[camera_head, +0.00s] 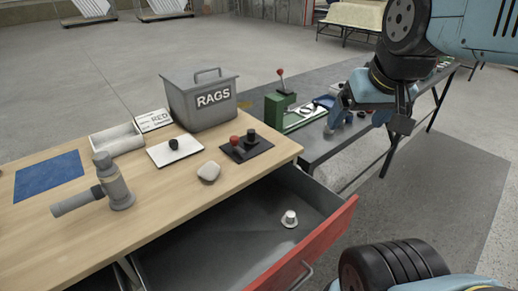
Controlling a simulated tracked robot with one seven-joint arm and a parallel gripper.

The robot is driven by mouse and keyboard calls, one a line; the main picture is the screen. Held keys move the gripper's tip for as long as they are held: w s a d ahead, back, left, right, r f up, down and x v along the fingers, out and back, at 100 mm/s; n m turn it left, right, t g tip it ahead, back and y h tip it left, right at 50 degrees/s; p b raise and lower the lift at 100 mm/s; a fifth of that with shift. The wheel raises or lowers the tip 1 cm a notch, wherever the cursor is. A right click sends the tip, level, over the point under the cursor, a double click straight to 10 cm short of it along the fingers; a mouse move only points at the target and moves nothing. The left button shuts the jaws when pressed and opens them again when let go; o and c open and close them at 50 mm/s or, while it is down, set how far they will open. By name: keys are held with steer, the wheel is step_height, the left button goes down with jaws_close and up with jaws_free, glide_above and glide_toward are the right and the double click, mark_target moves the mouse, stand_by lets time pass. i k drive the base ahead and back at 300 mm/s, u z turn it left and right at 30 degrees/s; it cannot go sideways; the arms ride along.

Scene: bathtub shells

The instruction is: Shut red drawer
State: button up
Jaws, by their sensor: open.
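The red drawer (321,246) is pulled out from under the wooden workbench (58,226). Its red front has a metal handle (302,276) low at the picture's bottom edge. A small white and metal knob-like part (289,219) stands on the grey drawer floor. My gripper (362,119) is at the upper right, beyond and above the drawer's right end, apart from it. Its blue fingers are spread and hold nothing that I can see. Part of the drawer front is cut off at the bottom.
On the bench are a grey RAGS bin (205,115), a white tray (117,139), a blue mat (48,177), a grey pipe-like tool (113,183) and a dark plate with knobs (246,148). A lower dark table (322,146) stands behind. Floor is clear at right.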

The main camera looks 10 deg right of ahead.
mark_target(241, 243)
steer(key=k, duration=1.75)
steer(key=u, duration=0.6)
steer(key=i, duration=1)
steer(key=z, duration=0.05)
